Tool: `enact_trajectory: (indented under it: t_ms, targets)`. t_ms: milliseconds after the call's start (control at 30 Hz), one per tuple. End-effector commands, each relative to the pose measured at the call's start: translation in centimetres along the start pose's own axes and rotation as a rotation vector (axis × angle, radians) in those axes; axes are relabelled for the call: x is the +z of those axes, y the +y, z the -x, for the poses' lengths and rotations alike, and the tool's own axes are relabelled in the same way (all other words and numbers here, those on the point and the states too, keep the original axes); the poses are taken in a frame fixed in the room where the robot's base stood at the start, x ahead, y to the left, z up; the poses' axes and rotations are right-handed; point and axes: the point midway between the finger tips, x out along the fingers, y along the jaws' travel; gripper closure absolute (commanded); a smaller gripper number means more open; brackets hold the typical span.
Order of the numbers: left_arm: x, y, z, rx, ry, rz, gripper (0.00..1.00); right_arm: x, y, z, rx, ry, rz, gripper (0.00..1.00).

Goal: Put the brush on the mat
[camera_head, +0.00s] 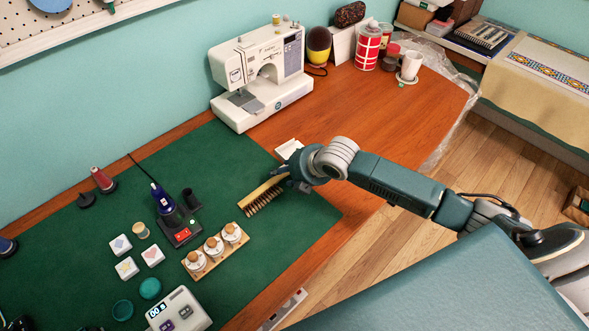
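The brush (262,194) has a pale wooden back and a row of dark bristles. It shows over the right part of the green mat (305,222), with its bristles facing the lower right. I cannot tell whether it touches the mat or hangs just above it. My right gripper (284,175) comes in from the right and is shut on the upper right end of the brush. The fingers are small and partly hidden by the wrist. My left gripper is not in view.
A sewing machine (260,78) stands behind the mat. Bare wood lies right of the mat.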

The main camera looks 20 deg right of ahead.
Motion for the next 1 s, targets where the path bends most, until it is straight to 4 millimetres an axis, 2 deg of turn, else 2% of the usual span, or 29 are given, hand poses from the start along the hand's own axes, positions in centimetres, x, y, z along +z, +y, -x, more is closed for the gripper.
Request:
enact_trajectory:
  t_ms: [300, 500, 700, 1000]
  targets:
    - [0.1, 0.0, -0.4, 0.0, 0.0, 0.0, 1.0, 0.1, 0.0, 6.7, 0.001, -0.002, 0.004, 0.56]
    - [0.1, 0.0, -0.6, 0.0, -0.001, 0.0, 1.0, 0.1, 0.0, 9.7, 0.0, -0.001, 0.002, 0.56]
    - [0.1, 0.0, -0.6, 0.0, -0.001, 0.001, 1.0, -0.1, 0.0, 10.7, 0.0, 0.0, 0.0, 0.56]
    - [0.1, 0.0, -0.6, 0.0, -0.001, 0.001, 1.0, -0.1, 0.0, 10.7, 0.0, 0.001, -0.001, 0.56]
